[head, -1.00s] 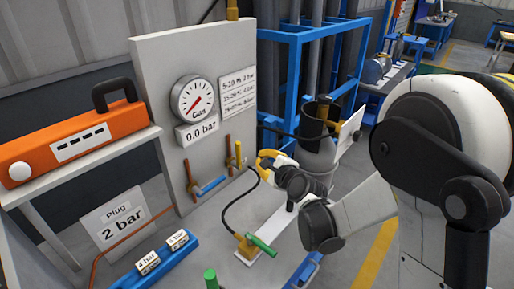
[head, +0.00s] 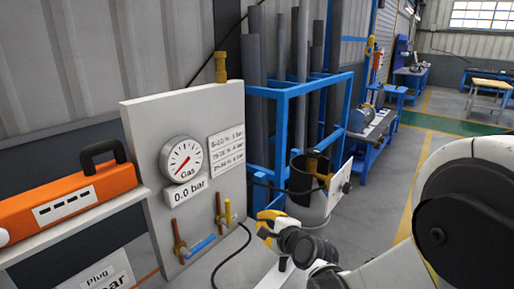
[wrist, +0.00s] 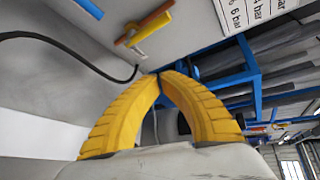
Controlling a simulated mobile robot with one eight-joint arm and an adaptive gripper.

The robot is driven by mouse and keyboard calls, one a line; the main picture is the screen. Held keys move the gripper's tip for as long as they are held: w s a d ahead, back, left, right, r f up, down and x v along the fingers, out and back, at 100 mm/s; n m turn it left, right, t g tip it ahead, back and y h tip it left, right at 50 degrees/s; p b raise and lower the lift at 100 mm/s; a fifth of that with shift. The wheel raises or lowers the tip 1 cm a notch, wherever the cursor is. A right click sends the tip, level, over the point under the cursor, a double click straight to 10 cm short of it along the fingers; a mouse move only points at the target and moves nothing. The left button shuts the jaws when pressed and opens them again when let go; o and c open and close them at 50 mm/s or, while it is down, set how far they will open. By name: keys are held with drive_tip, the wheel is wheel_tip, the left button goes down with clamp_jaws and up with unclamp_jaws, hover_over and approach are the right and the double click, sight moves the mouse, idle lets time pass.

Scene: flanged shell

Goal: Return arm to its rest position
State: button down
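My gripper (head: 268,224) has yellow fingers and shows low in the middle of the head view, in front of the grey panel's right edge. In the wrist view my gripper (wrist: 163,76) has its two ribbed fingers bowed, with the tips together. Nothing shows between them. My white arm reaches in from the right of the head view, partly cut off by the lower edge.
A grey panel (head: 137,119) carries a gas gauge (head: 182,159), a 0.0 bar label (head: 185,192) and small valves. An orange case (head: 60,205) stands at left. A grey cylinder (head: 307,205) and blue rack (head: 282,80) stand behind the gripper. A black hose (wrist: 60,41) runs near the fingers.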

drive_tip(key=s+d+r+n+g+h, duration=0.2)
drive_tip(key=s+d+n, duration=0.6)
drive_tip(key=s, duration=0.5)
drive_tip(key=s+d+r+n+g+h, duration=0.1)
drive_tip(key=s+d+n+g+h, duration=0.2)
drive_tip(key=s+d+n, duration=0.5)
drive_tip(key=s+d+h, duration=0.1)
drive_tip(key=s, duration=0.5)
drive_tip(key=shift+s+d+r+n, duration=0.2)
drive_tip(key=shift+s+r+n, duration=0.1)
drive_tip(key=shift+r+n, duration=0.1)
